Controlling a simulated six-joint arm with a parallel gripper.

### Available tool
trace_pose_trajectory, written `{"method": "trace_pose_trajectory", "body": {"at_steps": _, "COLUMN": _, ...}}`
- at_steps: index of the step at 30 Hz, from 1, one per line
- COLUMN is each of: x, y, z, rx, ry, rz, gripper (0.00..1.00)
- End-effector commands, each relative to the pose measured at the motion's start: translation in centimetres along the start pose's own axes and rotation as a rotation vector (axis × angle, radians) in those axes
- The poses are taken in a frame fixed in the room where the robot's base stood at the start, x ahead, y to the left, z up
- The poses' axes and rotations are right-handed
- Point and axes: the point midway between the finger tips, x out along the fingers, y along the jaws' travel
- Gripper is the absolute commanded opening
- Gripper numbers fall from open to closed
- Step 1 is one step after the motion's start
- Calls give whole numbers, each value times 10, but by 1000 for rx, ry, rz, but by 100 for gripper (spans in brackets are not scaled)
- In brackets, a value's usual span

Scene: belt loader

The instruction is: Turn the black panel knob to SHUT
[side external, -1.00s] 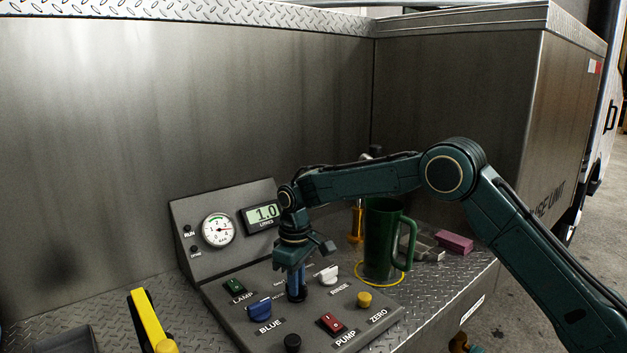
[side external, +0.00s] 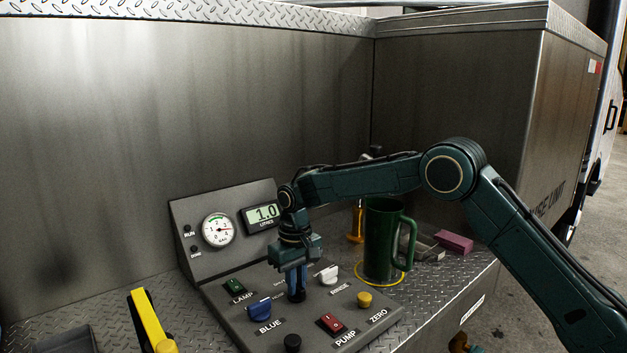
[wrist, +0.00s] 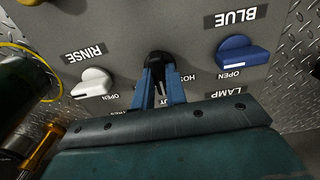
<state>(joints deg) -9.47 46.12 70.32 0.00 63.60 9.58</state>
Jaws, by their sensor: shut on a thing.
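The black panel knob (wrist: 158,60) shows in the wrist view between the tips of my gripper's blue fingers. In the side external view only its dark base (side external: 297,296) shows under the fingertips. My gripper (side external: 297,287) points down at the panel and is shut on the knob; its fingers also show in the wrist view (wrist: 160,80). The fingers and the gripper body cover most of the label by the knob, so its setting cannot be read. The control panel (side external: 222,311) lies on the deck.
A blue knob (side external: 260,308) and a white knob (side external: 329,274) flank the black one. A green jug (side external: 383,243) stands behind right. The display (side external: 263,214) reads 1.0.

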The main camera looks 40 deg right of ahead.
Motion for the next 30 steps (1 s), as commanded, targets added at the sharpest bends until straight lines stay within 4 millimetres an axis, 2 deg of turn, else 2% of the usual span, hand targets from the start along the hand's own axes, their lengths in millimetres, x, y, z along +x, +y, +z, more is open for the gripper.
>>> {"method": "trace_pose_trajectory", "body": {"at_steps": 3, "x": -1, "y": 0, "z": 0, "rx": -1, "ry": 3, "rz": -1, "gripper": 0}}
{"method": "trace_pose_trajectory", "body": {"at_steps": 4, "x": -1, "y": 0, "z": 0, "rx": -1, "ry": 3, "rz": -1, "gripper": 17}}
{"method": "trace_pose_trajectory", "body": {"at_steps": 7, "x": -1, "y": 0, "z": 0, "rx": -2, "ry": 3, "rz": -1, "gripper": 35}}
{"method": "trace_pose_trajectory", "body": {"at_steps": 20, "x": -4, "y": 0, "z": 0, "rx": -2, "ry": 2, "rz": 0, "gripper": 35}}
{"method": "trace_pose_trajectory", "body": {"at_steps": 26, "x": -20, "y": 0, "z": -1, "rx": -2, "ry": 3, "rz": -1, "gripper": 35}}
{"method": "trace_pose_trajectory", "body": {"at_steps": 30, "x": -39, "y": 0, "z": -1, "rx": -2, "ry": 5, "rz": -1, "gripper": 35}}
